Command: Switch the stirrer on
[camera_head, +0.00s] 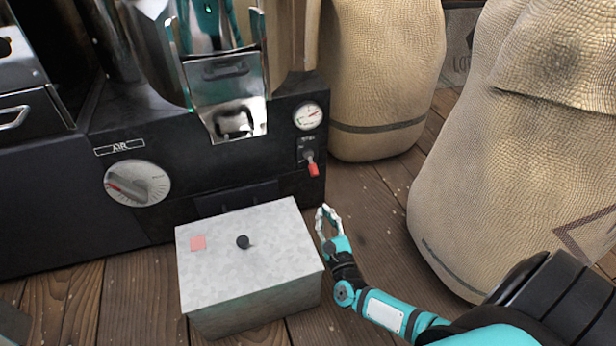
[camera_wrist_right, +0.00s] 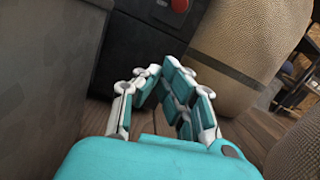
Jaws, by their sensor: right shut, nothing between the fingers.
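The stirrer switch (camera_head: 312,166) is a small red-tipped lever on the black front of the roaster, below a round gauge. Its red tip points downward. The small label above it is too blurred to read. The switch also shows as a red tip at the top edge of the right wrist view (camera_wrist_right: 180,5). My right gripper (camera_head: 325,212) is shut and empty. It is below the switch and apart from it, beside the grey box's right back corner. Its fingers also show in the right wrist view (camera_wrist_right: 164,68). My left gripper is not in view.
A grey lidded metal box (camera_head: 245,285) stands before the roaster (camera_head: 230,165). A dial marked AIR (camera_head: 138,183) is on the roaster's left front. Full sacks stand behind (camera_head: 380,75) and at the right (camera_head: 510,150). Some wooden floor (camera_head: 375,215) is clear between box and sacks.

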